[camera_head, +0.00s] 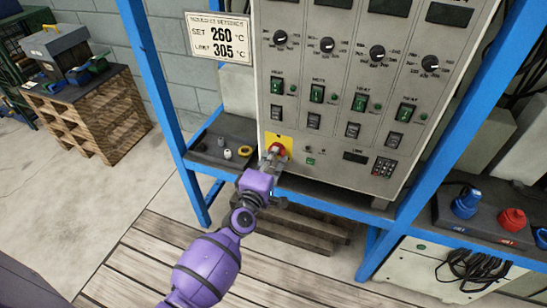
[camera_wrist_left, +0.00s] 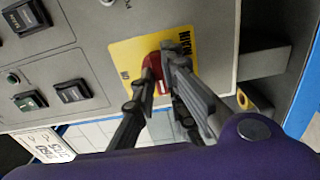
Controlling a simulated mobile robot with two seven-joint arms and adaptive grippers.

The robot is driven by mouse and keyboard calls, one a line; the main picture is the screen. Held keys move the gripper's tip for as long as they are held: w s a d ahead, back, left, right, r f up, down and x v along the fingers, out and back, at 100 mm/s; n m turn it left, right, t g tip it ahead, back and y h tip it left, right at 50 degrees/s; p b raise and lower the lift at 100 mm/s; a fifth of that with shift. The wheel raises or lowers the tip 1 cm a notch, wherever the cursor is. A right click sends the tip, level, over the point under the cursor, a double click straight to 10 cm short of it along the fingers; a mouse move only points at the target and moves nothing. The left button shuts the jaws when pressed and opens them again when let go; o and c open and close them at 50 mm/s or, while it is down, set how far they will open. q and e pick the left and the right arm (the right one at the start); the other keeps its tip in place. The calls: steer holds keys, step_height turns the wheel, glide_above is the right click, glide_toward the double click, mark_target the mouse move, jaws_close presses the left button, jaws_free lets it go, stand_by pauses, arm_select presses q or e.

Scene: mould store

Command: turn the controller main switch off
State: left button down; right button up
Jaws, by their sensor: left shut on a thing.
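The controller (camera_head: 340,110) is a light grey panel in a blue frame, with several knobs and rocker switches. Its main switch (camera_head: 277,149) is a red handle on a yellow plate at the panel's lower left. In the left wrist view the red handle (camera_wrist_left: 155,72) sits on the yellow plate (camera_wrist_left: 128,58). My left gripper (camera_head: 272,163) is at the switch, its fingers (camera_wrist_left: 160,85) shut around the red handle. The fingers hide part of the handle and the plate's lettering, so I cannot read the switch's position. My right gripper is not in view.
A sign (camera_head: 219,38) with 260 and 305 °C hangs left of the panel. A dark shelf (camera_head: 205,158) with small parts lies below it. Blue posts (camera_head: 150,70) flank the panel. Blue and red connectors (camera_head: 512,219) sit at the right. A wooden pallet stack (camera_head: 95,115) stands far left.

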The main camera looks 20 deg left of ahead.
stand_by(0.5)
arm_select(q)
steer(key=c, duration=1.8)
jaws_free()
steer(key=s, duration=1.2)
steer(key=shift+a, duration=0.15)
